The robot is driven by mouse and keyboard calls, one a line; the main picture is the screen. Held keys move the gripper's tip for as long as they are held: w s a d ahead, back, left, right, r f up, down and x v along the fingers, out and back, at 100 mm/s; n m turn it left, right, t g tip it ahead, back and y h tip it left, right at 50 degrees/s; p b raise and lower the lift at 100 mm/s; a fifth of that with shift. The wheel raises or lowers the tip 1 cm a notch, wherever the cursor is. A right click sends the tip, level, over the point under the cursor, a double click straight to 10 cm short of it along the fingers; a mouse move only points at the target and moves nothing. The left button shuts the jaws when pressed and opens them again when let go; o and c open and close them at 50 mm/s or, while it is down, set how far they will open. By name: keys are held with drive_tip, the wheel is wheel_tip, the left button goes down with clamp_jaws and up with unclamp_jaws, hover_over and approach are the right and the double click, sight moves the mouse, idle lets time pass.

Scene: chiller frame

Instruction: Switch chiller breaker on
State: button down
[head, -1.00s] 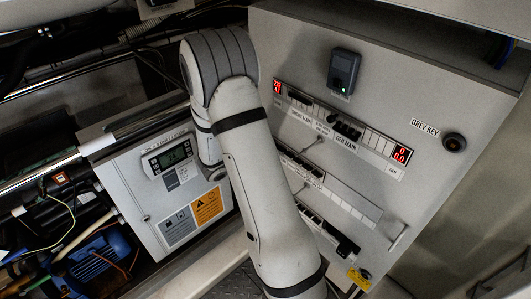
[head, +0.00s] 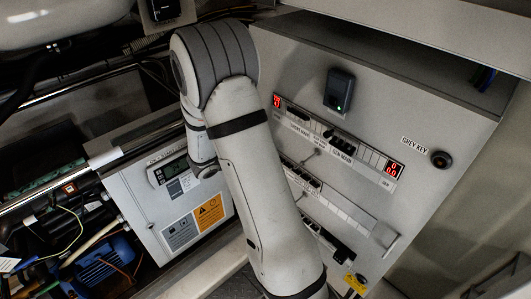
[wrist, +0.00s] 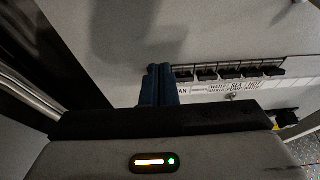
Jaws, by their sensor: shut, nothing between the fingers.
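The grey electrical panel (head: 425,125) stands at the right in the head view, with several rows of breakers. My arm covers the left part of these rows. In the wrist view a row of black breakers (wrist: 228,73) runs right from my gripper, with white labels below. One label ends in "AN"; others seem to read "WATER", "SEA" and "HOT". I cannot pick out a chiller label. My gripper (wrist: 159,68) is shut and empty, its blue fingertips at the left end of the visible row. Whether they touch the panel is unclear. My arm hides the gripper in the head view.
A grey control box (head: 160,205) with a display and an orange warning label stands left of my arm. Pipes, cables and a blue motor (head: 105,262) lie at the far left. The grey key knob (head: 441,158) sticks out at the panel's right.

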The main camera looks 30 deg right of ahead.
drive_tip(key=shift+s+a+r, duration=0.1)
drive_tip(key=shift+a+r, duration=0.2)
drive_tip(key=shift+r, duration=0.3)
drive_tip(key=shift+s+a+r, duration=0.1)
drive_tip(key=shift+a+r, duration=0.15)
drive_tip(key=shift+r, duration=0.35)
drive_tip(key=s+a+r+m+g+y+b, duration=0.3)
drive_tip(key=s+m+g+y, duration=0.15)
drive_tip(key=s+m, duration=0.65)
drive_tip(key=s+a+r+m+t+y+b, duration=0.1)
drive_tip(key=s+a+m+t+y+b, duration=0.3)
drive_tip(key=s+a+m+y, duration=0.5)
drive_tip(key=s+a, duration=0.1)
drive_tip(key=a, duration=0.4)
drive_tip(key=shift+r+t+b, duration=0.25)
drive_tip(key=shift+t+b, duration=0.1)
drive_tip(key=shift+b, duration=0.05)
